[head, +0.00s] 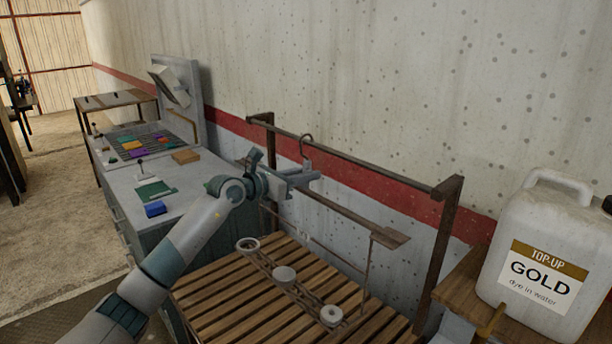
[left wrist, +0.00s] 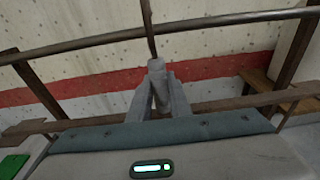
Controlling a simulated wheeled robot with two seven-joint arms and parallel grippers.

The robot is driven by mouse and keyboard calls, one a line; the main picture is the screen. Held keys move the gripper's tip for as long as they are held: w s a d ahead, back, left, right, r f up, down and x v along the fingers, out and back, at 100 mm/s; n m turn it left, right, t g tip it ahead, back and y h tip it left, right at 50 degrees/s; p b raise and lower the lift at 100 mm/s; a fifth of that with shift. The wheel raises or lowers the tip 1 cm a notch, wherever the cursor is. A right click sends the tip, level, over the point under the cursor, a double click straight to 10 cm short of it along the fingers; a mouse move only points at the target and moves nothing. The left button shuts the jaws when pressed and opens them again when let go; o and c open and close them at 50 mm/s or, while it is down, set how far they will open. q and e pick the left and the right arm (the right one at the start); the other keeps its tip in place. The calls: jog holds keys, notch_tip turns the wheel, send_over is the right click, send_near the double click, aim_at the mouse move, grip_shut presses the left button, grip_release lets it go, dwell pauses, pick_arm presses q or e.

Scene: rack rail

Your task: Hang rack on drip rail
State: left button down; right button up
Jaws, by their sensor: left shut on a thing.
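The drip rail (head: 375,162) is a dark bar between two posts along the wall; it crosses the top of the left wrist view (left wrist: 90,42). The rack has a metal hook (head: 306,143) on top, a flat brown bar (head: 388,236) below it and thin wires hanging down. My left gripper (head: 303,178) is shut on the rack's stem, just under the hook, and it also shows in the left wrist view (left wrist: 157,85). The hook overlaps the rail in both views; I cannot tell whether it bears on it. My right gripper is not in view.
A slatted wooden bench (head: 225,290) lies below, with several pale cups (head: 285,275) on a strip above it. A white jug (head: 545,255) stands on a wooden shelf at the right. A grey cabinet (head: 185,205) with coloured items stands at the left. The wall is close behind.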

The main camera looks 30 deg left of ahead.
pick_arm(q)
jog(key=shift+w+r, duration=0.15)
jog(key=shift+w, duration=0.1)
jog(key=shift+x, duration=0.95)
jog(key=shift+w+d+r, duration=0.15)
jog(key=shift+w+d, duration=0.05)
jog(key=shift+w, duration=0.15)
jog(key=shift+w+d+b, duration=0.3)
jog(key=shift+w+b, duration=0.05)
jog(key=shift+w, duration=0.3)
dwell(0.3)
jog(key=shift+f, duration=0.2)
dwell(0.3)
